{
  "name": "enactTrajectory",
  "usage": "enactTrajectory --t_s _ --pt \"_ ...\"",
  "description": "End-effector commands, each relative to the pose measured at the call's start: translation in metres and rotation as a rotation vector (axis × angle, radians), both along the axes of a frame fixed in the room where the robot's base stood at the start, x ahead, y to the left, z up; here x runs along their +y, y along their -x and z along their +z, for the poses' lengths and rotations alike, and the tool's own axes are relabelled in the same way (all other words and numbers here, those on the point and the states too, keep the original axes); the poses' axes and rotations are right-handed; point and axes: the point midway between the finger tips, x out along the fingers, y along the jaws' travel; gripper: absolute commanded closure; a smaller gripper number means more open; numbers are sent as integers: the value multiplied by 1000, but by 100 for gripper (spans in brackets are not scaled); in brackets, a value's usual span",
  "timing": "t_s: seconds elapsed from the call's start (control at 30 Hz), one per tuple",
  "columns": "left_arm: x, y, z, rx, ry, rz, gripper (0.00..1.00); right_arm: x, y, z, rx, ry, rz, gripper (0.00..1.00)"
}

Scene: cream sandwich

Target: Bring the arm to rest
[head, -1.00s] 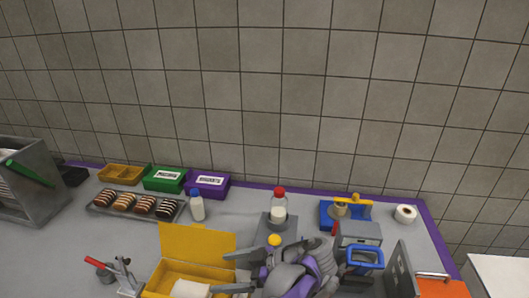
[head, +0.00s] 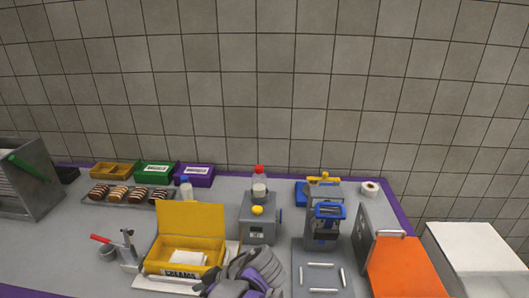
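One of my arms (head: 250,278), grey and purple, shows at the bottom centre of the head view, in front of the yellow box. It looks like my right arm. Its gripper fingers cannot be made out clearly, so I cannot tell whether they are open or shut. I see nothing held in it. My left gripper is not in view.
The open yellow creams box (head: 185,252) stands close to the arm, with a grey machine (head: 259,232) behind it. A grey plate (head: 322,276), an upright panel (head: 363,243) and an orange board (head: 402,268) lie to the right. A tray of pastries (head: 128,195) stands at back left.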

Motion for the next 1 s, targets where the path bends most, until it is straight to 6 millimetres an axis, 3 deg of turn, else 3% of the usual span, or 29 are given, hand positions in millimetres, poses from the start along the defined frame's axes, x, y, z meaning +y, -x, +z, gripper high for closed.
enactTrajectory --t_s 0.2,0.4,0.5,0.7,1.0 --pt "27 48 -28 226 267 -314 0 0 -1 2 -1 0 0 53" --pt "23 95 -57 271 473 -732 0 0 -1 3 -2 0 0 53" --pt "16 109 -66 230 504 -908 0 0 -1 4 -2 0 0 53" --pt "8 119 -72 150 482 -1105 0 0 -1 4 -3 0 0 53" --pt "6 120 -73 137 474 -1133 0 0 -1 4 -3 0 0 53"
